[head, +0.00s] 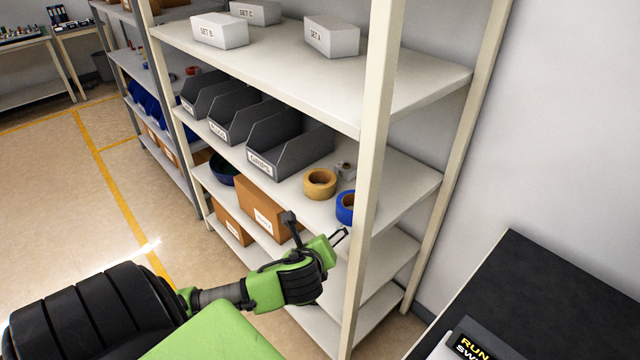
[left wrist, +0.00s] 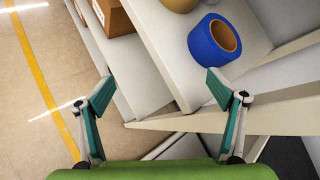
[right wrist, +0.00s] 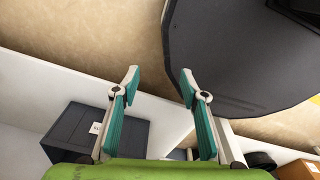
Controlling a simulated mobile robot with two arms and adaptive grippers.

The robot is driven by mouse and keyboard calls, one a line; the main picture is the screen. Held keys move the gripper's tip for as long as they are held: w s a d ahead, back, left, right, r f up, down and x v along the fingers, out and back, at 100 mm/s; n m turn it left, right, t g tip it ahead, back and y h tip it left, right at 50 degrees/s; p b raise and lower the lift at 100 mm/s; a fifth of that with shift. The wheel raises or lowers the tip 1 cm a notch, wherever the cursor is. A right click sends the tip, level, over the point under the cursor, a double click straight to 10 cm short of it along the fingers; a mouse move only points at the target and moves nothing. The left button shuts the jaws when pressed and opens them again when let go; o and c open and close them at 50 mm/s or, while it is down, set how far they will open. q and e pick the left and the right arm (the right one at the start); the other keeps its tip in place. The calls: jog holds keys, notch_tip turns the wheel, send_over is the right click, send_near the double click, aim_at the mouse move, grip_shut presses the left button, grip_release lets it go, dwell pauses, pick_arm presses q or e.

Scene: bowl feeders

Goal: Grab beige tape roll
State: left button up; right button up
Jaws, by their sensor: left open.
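The beige tape roll (head: 320,184) lies flat on the shelf with the dark bins, to the left of a blue tape roll (head: 346,207). In the left wrist view, only part of the beige roll (left wrist: 180,4) shows at the top edge, behind the blue roll (left wrist: 214,40). My left gripper (head: 340,236) is open and empty in front of the shelf edge, below and apart from both rolls. Its spread fingers (left wrist: 158,86) show in the left wrist view. My right gripper (right wrist: 160,80) is open and empty; the head view does not show it.
Dark bins (head: 290,145) stand left of the rolls and a small grey item (head: 345,170) sits behind them. A cream shelf post (head: 372,180) rises beside the blue roll. Cardboard boxes (head: 265,208) sit one shelf lower. A black-topped table (head: 540,290) is at right.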

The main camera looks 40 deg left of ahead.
pick_arm(q)
jog(key=w+a+r+m, duration=0.2)
jog(key=w+a+r+m+t+y, duration=0.1)
jog(key=w+a+r+m, duration=0.1)
jog(key=w+a+r+m+t, duration=0.1)
jog(key=w+a+r+m, duration=0.1)
jog(key=a, duration=0.1)
jog(key=shift+a+y, duration=0.1)
jog(key=shift+y, duration=0.3)
send_near(321, 176)
jog(key=shift+s+d, duration=0.25)
jog(key=shift+s, duration=0.6)
jog(key=shift+w+a+f, duration=0.2)
jog(key=shift+w+a, duration=0.15)
jog(key=shift+w, duration=0.2)
jog(key=p+x, duration=0.1)
jog(key=x, duration=0.3)
jog(key=shift+w, duration=0.45)
pick_arm(e)
jog(key=shift+w+a+r, duration=0.3)
jog(key=shift+a+r, duration=0.25)
jog(key=shift+r, duration=0.05)
pick_arm(q)
jog(key=c, duration=1.3)
jog(key=shift+c, duration=0.2)
pick_arm(e)
jog(key=shift+a, duration=0.1)
